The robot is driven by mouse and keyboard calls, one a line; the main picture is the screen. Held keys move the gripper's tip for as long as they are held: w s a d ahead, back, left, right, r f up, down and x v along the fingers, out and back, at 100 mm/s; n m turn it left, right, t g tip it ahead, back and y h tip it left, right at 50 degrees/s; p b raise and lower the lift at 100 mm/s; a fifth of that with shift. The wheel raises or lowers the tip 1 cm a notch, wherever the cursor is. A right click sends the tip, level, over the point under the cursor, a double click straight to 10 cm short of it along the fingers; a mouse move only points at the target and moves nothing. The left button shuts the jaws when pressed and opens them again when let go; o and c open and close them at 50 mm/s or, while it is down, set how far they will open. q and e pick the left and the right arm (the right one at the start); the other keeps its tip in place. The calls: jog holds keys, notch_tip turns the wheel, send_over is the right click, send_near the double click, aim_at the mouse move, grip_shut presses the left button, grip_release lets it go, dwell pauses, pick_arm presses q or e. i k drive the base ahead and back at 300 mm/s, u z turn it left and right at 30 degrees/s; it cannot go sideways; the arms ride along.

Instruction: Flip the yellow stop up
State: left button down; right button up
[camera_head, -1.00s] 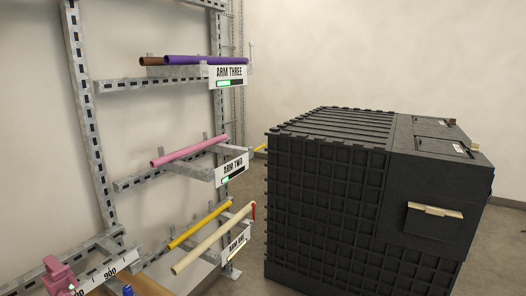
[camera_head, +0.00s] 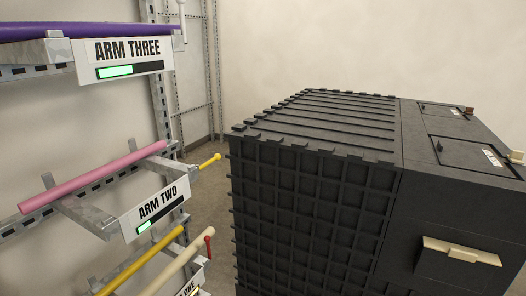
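The yellow stop (camera_head: 209,161) is a short thin rod with a knob at its tip. It sticks out to the right from the end of the ARM TWO rack arm, close to level and tilted only a little upward. The ARM TWO sign (camera_head: 155,208) hangs below and left of it, and a pink pipe (camera_head: 95,177) lies on that arm. Neither of my grippers is in view, so their state is hidden.
A red stop (camera_head: 209,242) stands upright by a cream pipe (camera_head: 176,266) and a yellow pipe (camera_head: 140,262) below. A pale stop (camera_head: 182,20) stands upright by the purple pipe (camera_head: 85,29). A large black ribbed cabinet (camera_head: 310,190) stands close to the right.

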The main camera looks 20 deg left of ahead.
aim_at(218, 156)
jog(key=u, duration=0.45)
jog(key=i, duration=1.55)
jog(key=u, duration=0.65)
